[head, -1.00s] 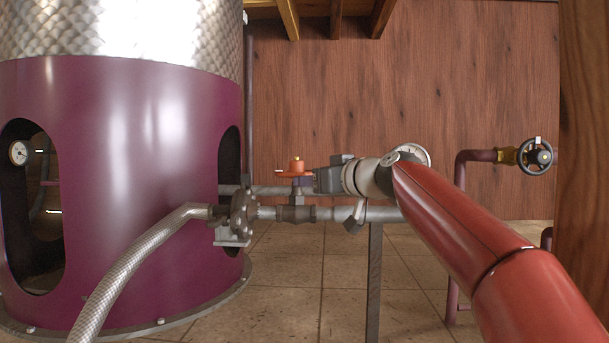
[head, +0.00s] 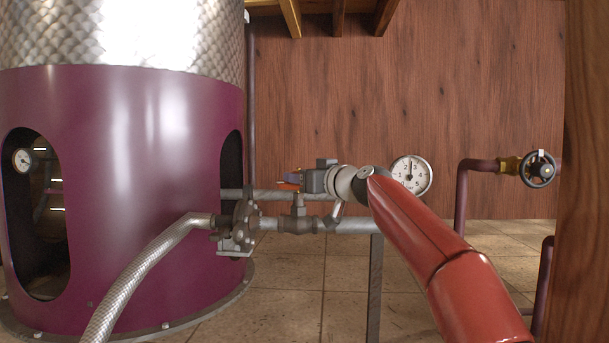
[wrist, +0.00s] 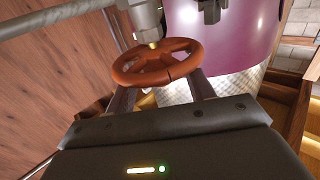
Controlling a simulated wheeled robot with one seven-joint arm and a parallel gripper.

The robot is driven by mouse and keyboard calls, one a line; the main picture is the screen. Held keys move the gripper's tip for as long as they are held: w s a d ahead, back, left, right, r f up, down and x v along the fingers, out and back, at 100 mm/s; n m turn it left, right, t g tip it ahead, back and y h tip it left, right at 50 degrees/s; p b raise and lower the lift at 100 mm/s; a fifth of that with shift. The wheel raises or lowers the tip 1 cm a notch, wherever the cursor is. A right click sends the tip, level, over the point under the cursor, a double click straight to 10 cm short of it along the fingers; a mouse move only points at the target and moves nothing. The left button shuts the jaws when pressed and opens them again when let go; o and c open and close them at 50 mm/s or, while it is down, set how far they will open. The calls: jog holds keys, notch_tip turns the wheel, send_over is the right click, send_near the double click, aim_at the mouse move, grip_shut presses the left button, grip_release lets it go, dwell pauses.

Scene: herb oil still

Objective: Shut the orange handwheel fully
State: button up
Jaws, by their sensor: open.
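The orange handwheel (wrist: 135,74) shows as a ring in the upper middle of the wrist view, on a grey valve stem. In the head view only a thin orange strip of the handwheel (head: 292,179) shows, beside my gripper (head: 290,183), which covers most of it. In the wrist view my gripper (wrist: 162,88) is open, with its two dark fingers apart and reaching to the wheel's near rim. The wheel partly hides the fingertips. I cannot tell whether they touch the rim.
A large purple and silver still (head: 150,190) stands at left, with a braided hose (head: 140,275) in front. Grey pipes (head: 350,226) run below my gripper. A white gauge (head: 411,175) sits behind my arm. A black handwheel (head: 538,169) and a wooden post (head: 587,200) are at right.

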jog(key=shift+c, duration=0.3)
jog(key=c, duration=0.9)
